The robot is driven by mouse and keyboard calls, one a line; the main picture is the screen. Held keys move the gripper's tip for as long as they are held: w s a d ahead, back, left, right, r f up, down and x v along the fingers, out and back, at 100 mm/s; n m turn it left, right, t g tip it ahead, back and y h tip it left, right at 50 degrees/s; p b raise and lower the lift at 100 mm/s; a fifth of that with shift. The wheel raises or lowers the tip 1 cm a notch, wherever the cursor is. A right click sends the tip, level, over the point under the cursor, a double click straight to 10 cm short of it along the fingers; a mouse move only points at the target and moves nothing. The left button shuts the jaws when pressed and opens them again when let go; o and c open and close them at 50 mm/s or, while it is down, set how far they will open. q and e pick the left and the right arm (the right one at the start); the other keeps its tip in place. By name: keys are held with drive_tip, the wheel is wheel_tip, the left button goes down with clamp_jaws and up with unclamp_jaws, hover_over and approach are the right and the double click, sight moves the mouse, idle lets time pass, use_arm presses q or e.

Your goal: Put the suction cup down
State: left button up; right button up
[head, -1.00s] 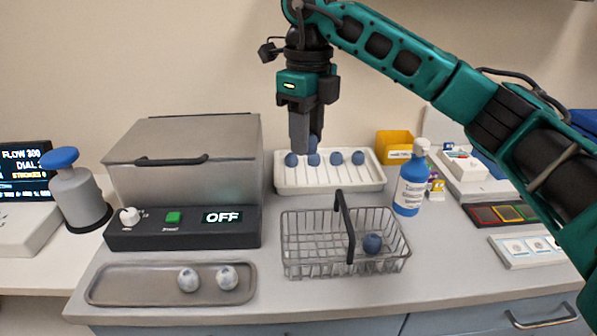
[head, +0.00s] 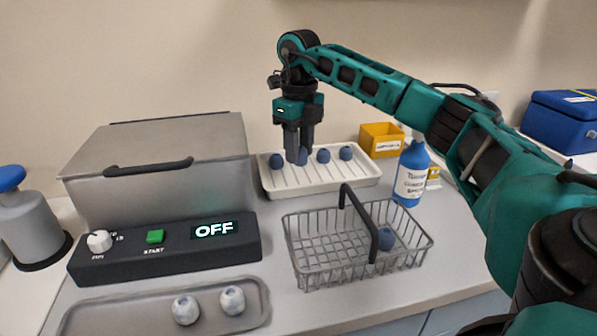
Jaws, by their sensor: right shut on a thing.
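My right gripper (head: 298,156) reaches down over the white ribbed tray (head: 318,186) at the back. Its jaws are shut on a small dark blue rounded piece, the suction cup (head: 303,159), which shows at the fingertips and is partly hidden by them. The suction cup is low at the tray; I cannot tell whether it touches it. Similar blue pieces sit in the tray, one to the left (head: 276,160) and two to the right (head: 323,156) (head: 346,153). My left gripper is not in view.
A wire basket (head: 308,250) with a black handle holds one blue piece (head: 386,236). A blue bottle (head: 411,175) and a yellow bin (head: 381,140) stand right of the tray. A lidded grey machine (head: 160,165) reading OFF stands left. A metal tray (head: 130,315) holds two pale balls.

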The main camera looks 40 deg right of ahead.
sight(298, 181)
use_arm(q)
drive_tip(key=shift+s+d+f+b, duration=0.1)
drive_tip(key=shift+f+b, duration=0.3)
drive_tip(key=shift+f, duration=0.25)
use_arm(e)
drive_tip(key=shift+a+f, duration=0.1)
drive_tip(key=shift+f, duration=2.45)
drive_tip(key=shift+f, duration=0.1)
drive_tip(key=o, duration=1)
wheel_tip(298, 181, up, 11)
drive_tip(key=shift+r+p, duration=0.1)
drive_tip(key=shift+p, duration=1)
drive_tip(key=shift+r, duration=0.55)
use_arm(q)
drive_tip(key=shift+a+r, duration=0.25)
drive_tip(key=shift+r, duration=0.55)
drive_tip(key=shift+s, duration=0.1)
use_arm(e)
drive_tip(key=shift+f, duration=0.1)
